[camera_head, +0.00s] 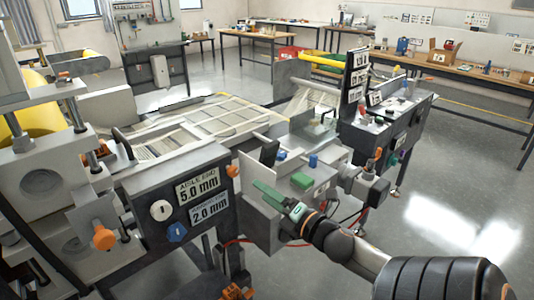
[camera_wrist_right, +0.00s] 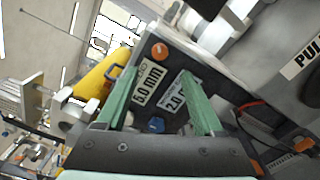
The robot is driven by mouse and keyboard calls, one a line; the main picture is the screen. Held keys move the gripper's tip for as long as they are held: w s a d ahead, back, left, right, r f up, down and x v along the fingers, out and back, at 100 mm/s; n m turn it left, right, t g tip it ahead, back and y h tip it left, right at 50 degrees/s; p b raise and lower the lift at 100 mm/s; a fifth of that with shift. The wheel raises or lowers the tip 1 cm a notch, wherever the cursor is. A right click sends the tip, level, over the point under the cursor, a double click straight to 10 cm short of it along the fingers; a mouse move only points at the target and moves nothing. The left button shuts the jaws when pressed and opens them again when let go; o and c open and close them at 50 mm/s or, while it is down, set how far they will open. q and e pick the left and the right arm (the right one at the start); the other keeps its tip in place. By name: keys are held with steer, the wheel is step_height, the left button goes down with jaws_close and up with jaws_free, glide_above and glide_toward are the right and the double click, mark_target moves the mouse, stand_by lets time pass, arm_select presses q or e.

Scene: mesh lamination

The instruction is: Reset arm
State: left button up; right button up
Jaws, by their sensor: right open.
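My right gripper (camera_head: 268,192) reaches in from the lower right in the head view, in front of the machine's middle section. Its green fingers also show in the right wrist view (camera_wrist_right: 158,85), spread apart with nothing between them. Beyond the fingers, the control panel (camera_wrist_right: 150,62) with its "5.0 mm" and "2.0 mm" plates shows at an angle. In the head view that panel (camera_head: 160,190) stands to the left of the gripper. My left gripper is in neither view.
A dark control box (camera_head: 385,128) stands behind, at right. A yellow roller (camera_head: 30,105) is at far left. Open grey floor (camera_head: 460,190) lies to the right; workbenches (camera_head: 460,72) line the back.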

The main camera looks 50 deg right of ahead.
stand_by(0.4)
steer(key=s+a+f+m+g+p, duration=0.1)
steer(key=s+a+f+m+g, duration=0.1)
steer(key=a+f+m, duration=0.45)
steer(key=s+a+f+m+g+p, duration=0.1)
steer(key=s+a+f+m+g, duration=0.2)
steer(key=f, duration=0.6)
steer(key=s+a+f+m+g+y+p, duration=0.1)
steer(key=s+a+f+m, duration=0.3)
steer(key=a, duration=0.5)
steer(key=s+a+f+m+g+y+p, duration=0.1)
steer(key=s+a+f+m+g+y, duration=0.1)
steer(key=a+f+m, duration=0.3)
steer(key=s+a+m+y, duration=0.1)
steer(key=a, duration=0.2)
steer(key=shift+s+a+f+g, duration=0.35)
steer(key=shift+f+g, duration=0.05)
